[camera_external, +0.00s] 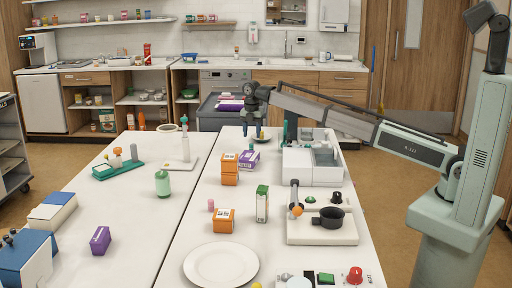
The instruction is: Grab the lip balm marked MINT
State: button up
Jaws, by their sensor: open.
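No label reading MINT can be made out in this view, so I cannot tell which thing is the lip balm. A small pink cylinder (211,205) stands on the near table, left of an orange box (223,221). My gripper (251,132) points down at the far end of the table, open, above or beside a small dark dish (262,139). A tiny yellowish thing shows at the dish, partly hidden by the fingers; its kind is unclear. I see nothing held between the fingers.
Orange boxes (230,178) and a purple box (249,160) stand mid-table. A grey-white divided bin (311,168) is right of my gripper. A white plate (221,265) lies in front.

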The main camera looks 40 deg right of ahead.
aim_at(251, 146)
jog(key=shift+a+f, duration=0.15)
jog(key=shift+f, duration=1.7)
jog(key=shift+a+f, duration=0.15)
jog(key=shift+f, duration=1.65)
jog(key=shift+c, duration=0.2)
grip_shut()
